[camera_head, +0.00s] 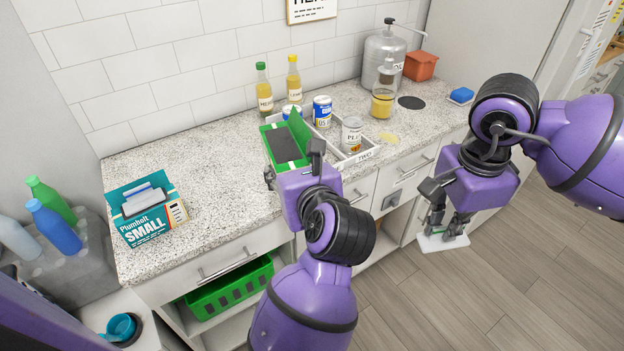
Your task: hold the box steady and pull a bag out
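A green box (283,143) with a dark inside and a raised green flap stands on the counter, at the left of a white divided tray. My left gripper (292,166) is at its near end, one finger on each side of the box and seemingly shut on it; the contact is partly hidden by the gripper. My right gripper (446,225) points down in front of the cabinets, off the counter. A flat white packet (456,242) with a green patch is at its fingertips, and the fingers seem shut on it. Nothing is seen supporting the packet from below.
The white tray (364,156) holds several cans. Bottles (265,95), a metal dispenser (383,52), a yellow-filled jar (382,104) and an orange pot (421,66) stand behind. A teal "SMALL" box (146,222) stands at left. Counter between the teal and green boxes is clear.

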